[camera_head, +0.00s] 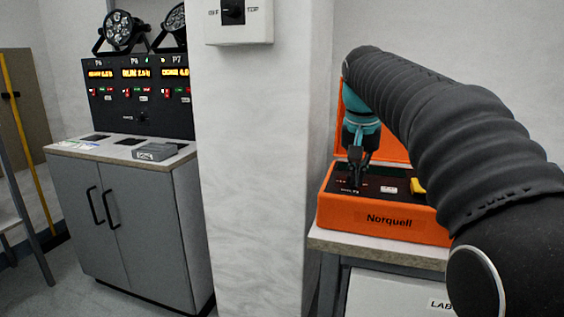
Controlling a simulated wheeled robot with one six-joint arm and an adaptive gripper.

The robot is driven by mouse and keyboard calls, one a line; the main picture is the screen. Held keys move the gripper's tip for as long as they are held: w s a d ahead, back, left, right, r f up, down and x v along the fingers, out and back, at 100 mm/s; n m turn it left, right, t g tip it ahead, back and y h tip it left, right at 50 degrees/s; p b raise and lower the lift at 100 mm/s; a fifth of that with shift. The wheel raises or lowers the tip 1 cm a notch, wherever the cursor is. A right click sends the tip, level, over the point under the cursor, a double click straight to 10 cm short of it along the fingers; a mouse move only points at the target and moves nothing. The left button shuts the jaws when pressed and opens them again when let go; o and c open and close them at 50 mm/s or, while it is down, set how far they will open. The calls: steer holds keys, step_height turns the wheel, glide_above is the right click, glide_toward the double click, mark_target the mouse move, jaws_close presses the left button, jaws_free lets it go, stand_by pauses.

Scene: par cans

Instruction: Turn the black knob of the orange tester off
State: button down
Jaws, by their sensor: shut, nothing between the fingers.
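The orange tester (386,218) is an open orange case marked "Norquell", with a dark panel inside and its lid raised behind. It stands on a table on the right. My gripper (356,186) points down over the left part of the panel, its fingers shut and low, close to the surface. I cannot tell whether they touch it. The black knob cannot be made out; the gripper may hide it. A small white label (389,187) and a yellow part (418,187) show on the panel to the right of the gripper.
A pale pillar (256,180) stands left of the tester, with a white switch box (239,22) on it. The tester's table (330,240) has a narrow bare front edge. A grey cabinet (135,220) with a black display panel (137,97) and lamps is at the left.

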steer(key=shift+s, duration=0.15)
steer(key=shift+s+d, duration=0.1)
steer(key=shift+s, duration=0.1)
steer(key=shift+w+p+v, duration=0.2)
steer(key=shift+v, duration=0.65)
steer(key=shift+w+p+v, duration=0.15)
steer(key=shift+w+v, duration=0.05)
steer(key=shift+v, duration=0.65)
steer(key=shift+w+p+v, duration=0.15)
steer(key=shift+p+v, duration=0.05)
steer(key=shift+v, duration=0.65)
steer(key=shift+d+r, duration=0.15)
steer(key=shift+r, duration=0.35)
steer(key=shift+s, duration=0.15)
